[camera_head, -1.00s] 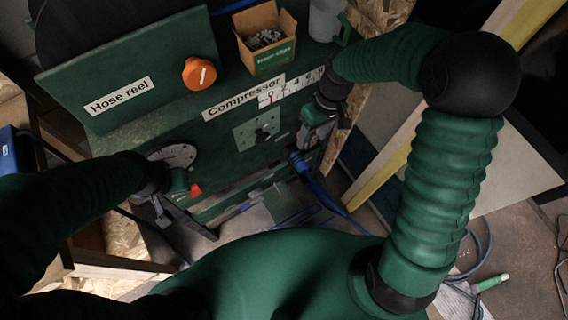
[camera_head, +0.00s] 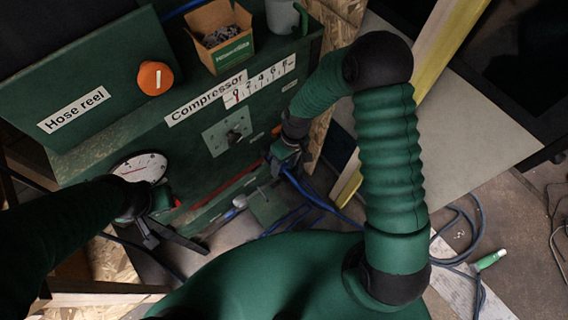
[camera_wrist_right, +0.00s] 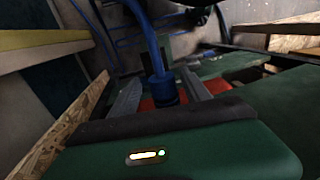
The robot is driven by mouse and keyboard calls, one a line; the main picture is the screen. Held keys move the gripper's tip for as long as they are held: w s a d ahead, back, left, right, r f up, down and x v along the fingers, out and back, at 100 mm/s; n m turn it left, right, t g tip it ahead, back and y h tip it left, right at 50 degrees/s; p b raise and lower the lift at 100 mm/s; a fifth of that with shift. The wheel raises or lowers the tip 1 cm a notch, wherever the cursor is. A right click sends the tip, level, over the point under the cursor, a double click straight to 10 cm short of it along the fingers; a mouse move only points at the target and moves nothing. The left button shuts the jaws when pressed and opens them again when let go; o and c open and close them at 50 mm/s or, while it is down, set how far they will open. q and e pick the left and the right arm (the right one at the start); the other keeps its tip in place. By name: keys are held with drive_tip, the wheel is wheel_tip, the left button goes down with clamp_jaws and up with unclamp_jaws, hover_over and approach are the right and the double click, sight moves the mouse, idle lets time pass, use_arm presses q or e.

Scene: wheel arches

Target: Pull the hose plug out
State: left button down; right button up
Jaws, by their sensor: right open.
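The blue hose plug (camera_wrist_right: 163,90) stands between the two fingers of my right gripper (camera_wrist_right: 161,86) in the right wrist view. The gripper is open around it, and I cannot tell whether either finger touches. A blue hose (camera_wrist_right: 148,40) runs up from the plug. In the head view my right gripper (camera_head: 277,167) is low at the front of the green compressor (camera_head: 185,155), largely hiding the plug; the blue hose (camera_head: 315,194) hangs beside it. My left gripper (camera_head: 172,245) is open and empty below the round dial (camera_head: 140,169).
An orange knob (camera_head: 155,78) and a small open box (camera_head: 221,38) of metal parts are on the compressor side. A wooden post (camera_head: 440,50) and a pale panel (camera_head: 470,115) stand at right. Loose hose (camera_head: 465,230) lies on the floor.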

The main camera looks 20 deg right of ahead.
drive_tip(key=shift+d, duration=0.1)
drive_tip(key=c, duration=0.3)
drive_tip(key=shift+a+r, duration=0.1)
drive_tip(key=shift+a, duration=0.2)
drive_tip(key=c, duration=0.7)
clamp_jaws()
drive_tip(key=shift+d, duration=0.1)
drive_tip(key=shift+w, duration=0.1)
